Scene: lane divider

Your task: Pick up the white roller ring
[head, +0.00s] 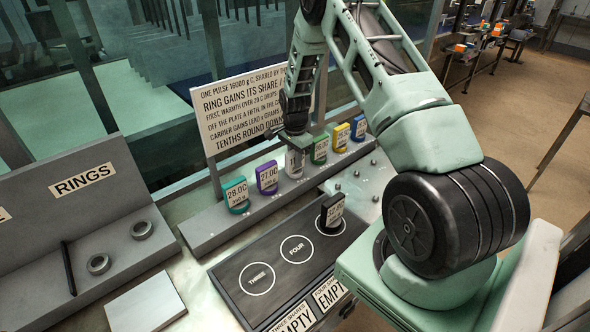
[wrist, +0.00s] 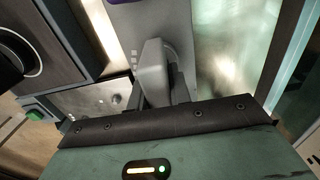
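A white upright piece with a printed label (head: 294,163), which looks like the white roller ring, stands in the row on the grey ledge. Its top is partly hidden by my gripper (head: 295,138), which points down right over it. In the wrist view a pale grey rounded piece (wrist: 154,68) shows just ahead of the gripper body, with dark finger parts close beside it. I cannot tell whether the fingers touch it or are closed on it. The piece appears to rest on the ledge.
Teal (head: 237,195), purple (head: 267,178), green (head: 319,149), yellow (head: 341,137) and blue (head: 359,128) labelled pieces share the ledge. A black piece (head: 333,212) stands on the dark circle board (head: 240,264). Metal rings (head: 99,264) lie on the left shelf. A text sign (head: 240,110) stands behind.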

